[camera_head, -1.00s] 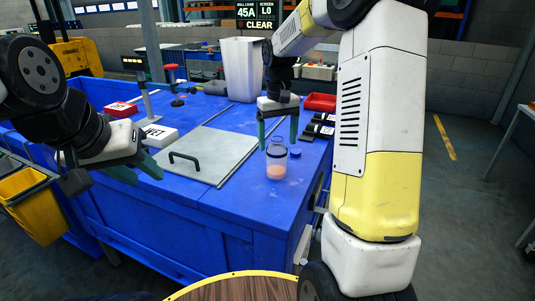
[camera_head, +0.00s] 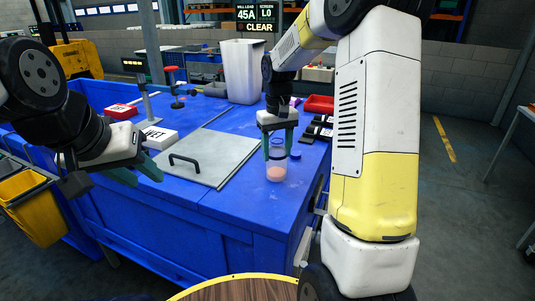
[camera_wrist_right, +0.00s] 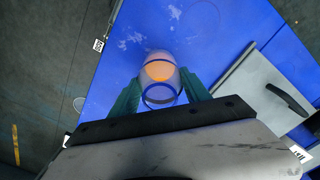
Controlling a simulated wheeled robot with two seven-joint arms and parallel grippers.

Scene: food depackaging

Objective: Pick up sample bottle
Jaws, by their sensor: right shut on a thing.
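The sample bottle (camera_head: 276,172) is a clear jar with a dark blue ring at its top and orange-pink contents at the bottom. It stands upright on the blue workbench near its right front corner. My right gripper (camera_head: 277,154) comes down from above with its green fingers shut on the bottle's upper part. In the right wrist view the bottle (camera_wrist_right: 159,72) sits between the two green fingers (camera_wrist_right: 160,98). My left gripper (camera_head: 142,174) hangs over the bench's left front edge, its green fingers apart and empty.
A grey hatch plate with a black handle (camera_head: 215,160) lies left of the bottle. A white bin (camera_head: 242,72) and a red tray (camera_head: 320,104) stand behind. Black blocks (camera_head: 318,130) and a blue lid (camera_head: 295,154) lie near the right edge. The front strip of the blue workbench (camera_head: 235,205) is clear.

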